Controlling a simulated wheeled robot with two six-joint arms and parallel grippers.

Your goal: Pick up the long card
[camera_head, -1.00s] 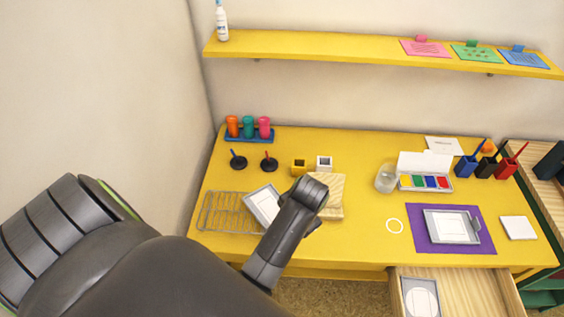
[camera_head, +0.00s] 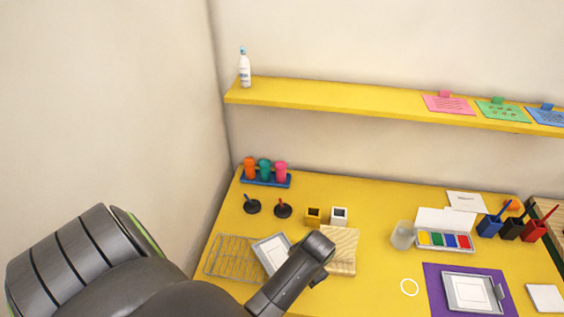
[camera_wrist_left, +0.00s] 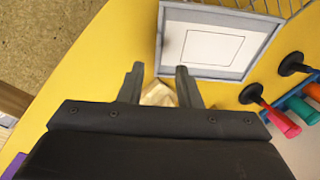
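A grey-rimmed tray (camera_head: 265,258) with a white sheet stands between the wire rack and my left arm; the arm covers its right part. It also shows in the left wrist view (camera_wrist_left: 262,44), where the sheet bears an outlined rectangle. My left gripper (camera_wrist_left: 159,68) is open above the table, its fingers apart near the tray's corner. A pale wooden piece (camera_wrist_left: 160,95) shows beyond and between the fingers; I see no grip on it. Another white card (camera_head: 466,201) lies at the back right. I cannot tell which card is the long one. My right gripper is out of view.
A wire rack (camera_head: 232,259), two black-based stampers (camera_head: 252,205), small yellow and white pots (camera_head: 315,217) and a ribbed wooden board (camera_head: 343,250) surround the arm. A glass (camera_head: 402,236), a paint box (camera_head: 444,240) and a purple mat (camera_head: 438,300) are further right.

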